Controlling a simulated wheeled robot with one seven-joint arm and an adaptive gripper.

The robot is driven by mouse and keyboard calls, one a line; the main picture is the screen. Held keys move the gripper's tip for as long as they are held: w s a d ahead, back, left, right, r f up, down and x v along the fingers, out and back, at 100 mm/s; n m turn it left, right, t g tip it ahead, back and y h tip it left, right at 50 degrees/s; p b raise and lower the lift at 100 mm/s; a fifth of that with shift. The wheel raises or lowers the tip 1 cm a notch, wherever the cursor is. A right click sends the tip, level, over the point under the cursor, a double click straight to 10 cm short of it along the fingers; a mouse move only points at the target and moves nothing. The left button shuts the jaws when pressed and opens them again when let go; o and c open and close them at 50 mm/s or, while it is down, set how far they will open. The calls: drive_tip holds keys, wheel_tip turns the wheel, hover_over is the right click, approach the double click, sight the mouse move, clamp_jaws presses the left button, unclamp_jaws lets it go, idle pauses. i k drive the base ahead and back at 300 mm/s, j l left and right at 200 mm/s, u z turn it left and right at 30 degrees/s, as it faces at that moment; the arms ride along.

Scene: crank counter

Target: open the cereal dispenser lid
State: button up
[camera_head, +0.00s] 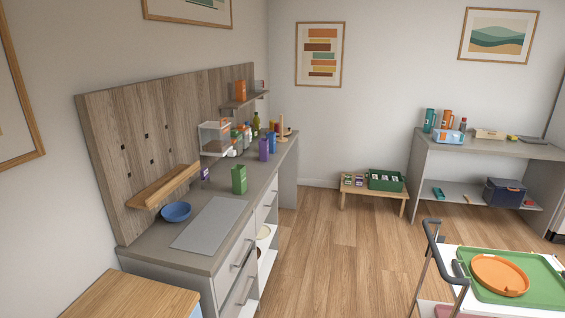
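A clear box with a pale top, which looks like the cereal dispenser (215,140), is mounted on the wooden back panel above the left counter. Brownish contents show low inside it. Its lid (214,125) appears to lie flat on top, but it is too small to be sure that it is shut. My gripper is not in view.
The grey counter (190,262) holds a blue bowl (176,212), a grey mat (209,222), a green carton (239,180) and several bottles. A wooden shelf (162,186) juts out above it. A cart (448,262) with trays stands front right. The middle floor is clear.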

sight(212, 125)
drive_tip(key=i+u, duration=0.2)
drive_tip(key=i, duration=0.8)
drive_tip(key=i+l+u, duration=0.1)
drive_tip(key=i+u, duration=0.15)
drive_tip(key=i, duration=0.8)
